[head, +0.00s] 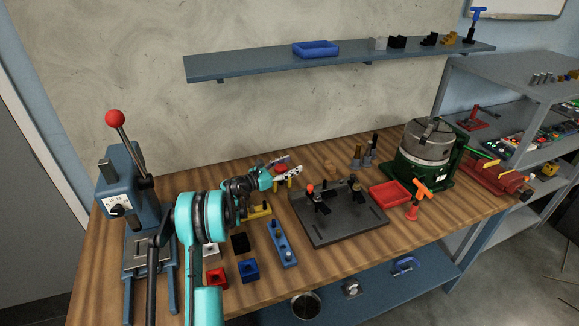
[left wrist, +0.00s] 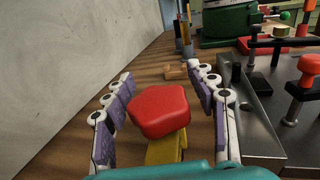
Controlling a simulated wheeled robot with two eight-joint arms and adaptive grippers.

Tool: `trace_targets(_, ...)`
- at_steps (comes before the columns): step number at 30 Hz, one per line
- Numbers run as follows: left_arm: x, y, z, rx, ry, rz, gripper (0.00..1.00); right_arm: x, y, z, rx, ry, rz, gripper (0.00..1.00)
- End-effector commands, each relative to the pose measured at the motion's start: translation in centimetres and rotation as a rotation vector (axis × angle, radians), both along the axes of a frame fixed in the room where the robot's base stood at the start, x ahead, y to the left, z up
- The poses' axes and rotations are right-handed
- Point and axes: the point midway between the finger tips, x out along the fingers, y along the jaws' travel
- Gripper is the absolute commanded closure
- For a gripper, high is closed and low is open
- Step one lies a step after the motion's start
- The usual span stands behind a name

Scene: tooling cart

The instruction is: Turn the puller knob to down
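The puller knob is a red, lobed knob (left wrist: 160,110) on a yellow body (left wrist: 165,150). It sits between my left gripper's fingers in the left wrist view. In the head view the red knob (head: 279,167) shows only in part behind the gripper at the back of the bench. My left gripper (left wrist: 165,108) is open, with one finger on each side of the knob and a gap to each. It also shows in the head view (head: 286,174). How the knob is turned cannot be told. My right gripper is not in view.
A dark fixture plate (head: 345,228) with clamps stands right of the knob. The grey wall (left wrist: 75,80) is close on the left in the left wrist view. A small brown block (left wrist: 175,71) lies beyond the knob. A red tray (head: 390,195) and green-based rotary table (head: 424,165) stand further right.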

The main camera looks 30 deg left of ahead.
Motion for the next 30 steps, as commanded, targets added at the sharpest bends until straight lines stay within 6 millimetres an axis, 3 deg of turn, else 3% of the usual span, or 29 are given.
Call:
trace_targets(1,-0.01,0.0,0.0,0.0,0.0,0.0,0.61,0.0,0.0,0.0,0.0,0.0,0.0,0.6)
trace_targets(5,-0.02,0.0,0.0,0.0,0.0,0.0,0.93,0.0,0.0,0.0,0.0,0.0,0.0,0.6)
trace_targets(22,-0.02,0.01,-0.03,0.0,0.0,0.007,0.99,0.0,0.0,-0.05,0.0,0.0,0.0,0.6)
trace_targets(30,0.12,0.24,-0.08,0.001,0.0,0.1,0.99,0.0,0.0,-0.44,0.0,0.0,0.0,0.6)
